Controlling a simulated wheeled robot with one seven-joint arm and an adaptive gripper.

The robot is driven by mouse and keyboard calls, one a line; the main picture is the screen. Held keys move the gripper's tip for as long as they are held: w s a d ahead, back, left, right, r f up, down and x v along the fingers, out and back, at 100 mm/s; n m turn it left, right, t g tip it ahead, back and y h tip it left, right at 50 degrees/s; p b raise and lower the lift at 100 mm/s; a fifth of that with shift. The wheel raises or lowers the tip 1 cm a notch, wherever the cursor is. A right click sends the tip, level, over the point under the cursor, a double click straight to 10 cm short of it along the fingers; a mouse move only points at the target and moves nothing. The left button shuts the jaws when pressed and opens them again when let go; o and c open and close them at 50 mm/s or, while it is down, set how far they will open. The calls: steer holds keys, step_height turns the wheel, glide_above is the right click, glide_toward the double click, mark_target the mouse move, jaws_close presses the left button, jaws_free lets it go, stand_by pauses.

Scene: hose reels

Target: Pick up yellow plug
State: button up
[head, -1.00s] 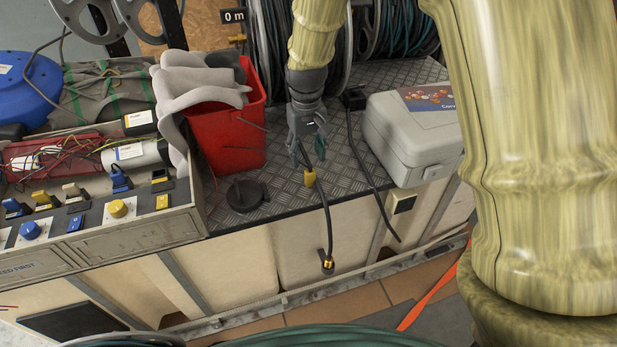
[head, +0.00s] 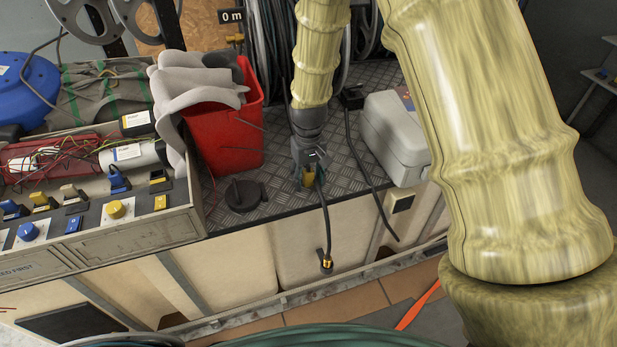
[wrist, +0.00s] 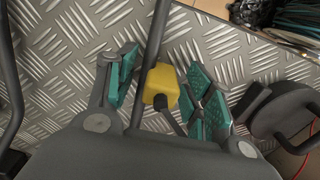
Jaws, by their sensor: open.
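The yellow plug (head: 308,179) lies on the diamond-plate metal top near its front edge, with a dark cable running from it over the edge. In the wrist view the yellow plug (wrist: 161,86) sits between the two teal-padded fingers of my gripper (wrist: 162,92). The fingers are apart, with a gap on either side of the plug. In the head view my gripper (head: 309,168) is directly above and around the plug, partly hiding it.
A red bucket (head: 222,140) with grey cloth stands left of my gripper. A dark round lid (head: 244,195) lies by the front edge. A grey case (head: 393,135) is to the right. A cable connector (head: 326,263) hangs down the front.

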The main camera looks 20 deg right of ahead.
steer(key=c, duration=1.1)
steer(key=shift+r, duration=0.15)
